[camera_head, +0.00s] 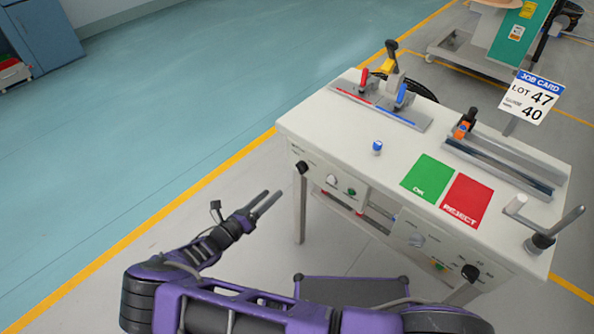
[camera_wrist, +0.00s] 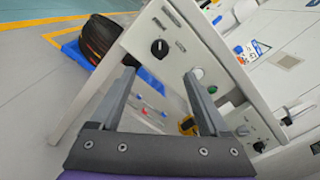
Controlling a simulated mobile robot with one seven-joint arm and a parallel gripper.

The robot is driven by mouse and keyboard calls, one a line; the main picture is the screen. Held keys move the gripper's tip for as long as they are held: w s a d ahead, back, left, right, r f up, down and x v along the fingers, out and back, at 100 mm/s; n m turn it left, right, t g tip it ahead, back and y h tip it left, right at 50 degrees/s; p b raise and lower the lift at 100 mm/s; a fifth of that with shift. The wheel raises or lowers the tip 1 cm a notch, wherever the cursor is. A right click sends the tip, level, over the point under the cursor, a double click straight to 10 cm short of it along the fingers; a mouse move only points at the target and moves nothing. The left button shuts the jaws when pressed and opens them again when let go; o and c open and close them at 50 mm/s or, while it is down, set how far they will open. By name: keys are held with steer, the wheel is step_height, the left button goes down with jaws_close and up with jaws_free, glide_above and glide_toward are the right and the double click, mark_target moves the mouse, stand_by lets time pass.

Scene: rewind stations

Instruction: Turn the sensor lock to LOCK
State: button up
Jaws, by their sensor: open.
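A black knob (camera_head: 302,167) sits on the left end of the white station's front panel; it also shows in the wrist view (camera_wrist: 160,48), above and beyond my fingertips. A second black knob (camera_head: 470,272) is at the right end of the panel and shows small in the wrist view (camera_wrist: 259,146). The labels are too small to read, so I cannot tell which knob is the sensor lock or how it is set. My gripper (camera_head: 273,199) is open and empty, left of and below the left knob, apart from the panel. Its two fingers (camera_wrist: 158,75) point toward the panel.
The white station (camera_head: 335,125) carries red and blue levers, a green OK mat (camera_head: 428,177), a red REJECT mat (camera_head: 467,201) and a crank (camera_head: 545,238). A silver knob (camera_head: 332,180) and green button (camera_head: 351,191) are right of the left knob.

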mark_target(298, 170)
steer(key=x, duration=1.3)
jaws_close()
